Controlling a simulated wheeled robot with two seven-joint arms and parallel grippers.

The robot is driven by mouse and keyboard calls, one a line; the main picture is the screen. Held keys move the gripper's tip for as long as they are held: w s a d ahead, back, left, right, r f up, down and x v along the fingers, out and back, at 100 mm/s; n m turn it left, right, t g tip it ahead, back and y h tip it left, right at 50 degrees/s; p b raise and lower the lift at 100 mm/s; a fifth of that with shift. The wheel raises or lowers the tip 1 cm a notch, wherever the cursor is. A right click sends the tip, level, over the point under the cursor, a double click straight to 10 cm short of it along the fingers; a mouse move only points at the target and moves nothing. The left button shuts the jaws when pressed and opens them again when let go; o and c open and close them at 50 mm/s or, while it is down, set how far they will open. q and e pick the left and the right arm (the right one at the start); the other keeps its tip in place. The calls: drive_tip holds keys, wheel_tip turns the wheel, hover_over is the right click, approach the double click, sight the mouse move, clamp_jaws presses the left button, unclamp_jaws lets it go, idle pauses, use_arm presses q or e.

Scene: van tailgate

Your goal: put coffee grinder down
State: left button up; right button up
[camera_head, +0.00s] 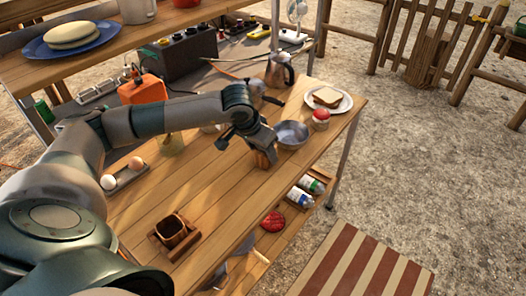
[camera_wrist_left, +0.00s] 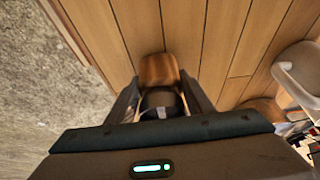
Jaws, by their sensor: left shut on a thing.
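My left gripper (camera_head: 257,146) is over the right part of the wooden tabletop (camera_head: 225,195), pointing down. It is shut on the coffee grinder (camera_head: 265,159), a small wooden-brown body mostly hidden by the gripper in the head view. In the left wrist view the grinder's wooden part (camera_wrist_left: 158,70) shows just past the fingers, with a dark part between the fingertips of the gripper (camera_wrist_left: 160,104). The grinder is at or just above the planks; I cannot tell whether it touches. My right gripper is not in view.
A metal bowl (camera_head: 291,134), a red-lidded jar (camera_head: 320,119) and a plate with a sandwich (camera_head: 329,101) stand to the right and behind. A brown wooden box (camera_head: 174,232) and an egg tray (camera_head: 128,178) are nearer. Planks between box and gripper are clear.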

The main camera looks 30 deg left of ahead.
use_arm(q)
drive_tip(key=o, duration=1.4)
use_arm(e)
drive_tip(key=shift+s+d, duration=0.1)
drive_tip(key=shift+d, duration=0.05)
use_arm(q)
drive_tip(key=shift+r, duration=0.2)
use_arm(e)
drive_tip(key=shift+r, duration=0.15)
use_arm(q)
drive_tip(key=shift+s+r, duration=0.15)
drive_tip(key=shift+r, duration=0.15)
drive_tip(key=shift+b+v, duration=1.15)
drive_tip(key=shift+v, duration=4.45)
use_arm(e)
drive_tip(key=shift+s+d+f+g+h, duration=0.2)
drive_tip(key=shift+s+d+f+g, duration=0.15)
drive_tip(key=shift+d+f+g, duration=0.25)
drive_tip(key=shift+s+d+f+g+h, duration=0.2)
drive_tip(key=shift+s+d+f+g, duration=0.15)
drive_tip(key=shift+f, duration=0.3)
